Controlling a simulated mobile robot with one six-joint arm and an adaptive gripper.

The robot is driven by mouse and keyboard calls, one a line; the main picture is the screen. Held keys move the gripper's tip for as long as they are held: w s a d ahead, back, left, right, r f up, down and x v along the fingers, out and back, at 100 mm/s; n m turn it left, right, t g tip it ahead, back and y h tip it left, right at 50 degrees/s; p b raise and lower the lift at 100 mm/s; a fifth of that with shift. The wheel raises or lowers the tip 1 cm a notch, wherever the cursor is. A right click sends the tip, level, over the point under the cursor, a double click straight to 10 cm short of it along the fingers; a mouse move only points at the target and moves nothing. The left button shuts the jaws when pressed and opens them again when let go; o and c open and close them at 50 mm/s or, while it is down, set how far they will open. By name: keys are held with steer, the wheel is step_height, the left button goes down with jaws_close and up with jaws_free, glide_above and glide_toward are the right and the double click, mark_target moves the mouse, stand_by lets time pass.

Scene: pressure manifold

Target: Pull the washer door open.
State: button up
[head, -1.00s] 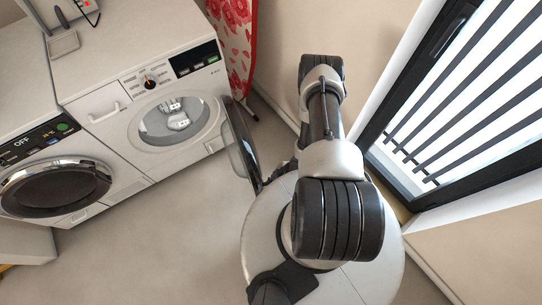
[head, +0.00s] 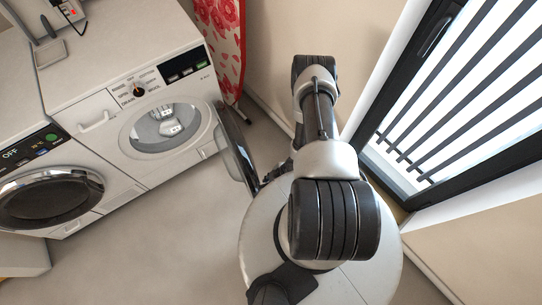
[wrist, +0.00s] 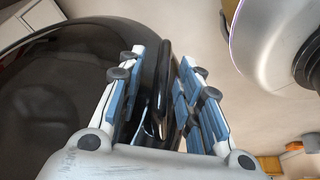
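The washer (head: 165,128) is the white machine with its round drum opening uncovered, at upper left in the head view. Its door (head: 236,143) stands swung wide out on the right side, seen nearly edge-on with dark glass. In the wrist view the door's dark bowl (wrist: 60,90) fills the left, and its black rim (wrist: 165,60) passes between the fingers.
A second machine with a closed dark door (head: 48,197) stands to the left. A barred window (head: 455,100) and wall are at right. The floor (head: 150,240) in front of the machines is clear.

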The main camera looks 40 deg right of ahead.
steer(key=v, duration=1.2)
steer(key=shift+d, duration=0.1)
stand_by(0.4)
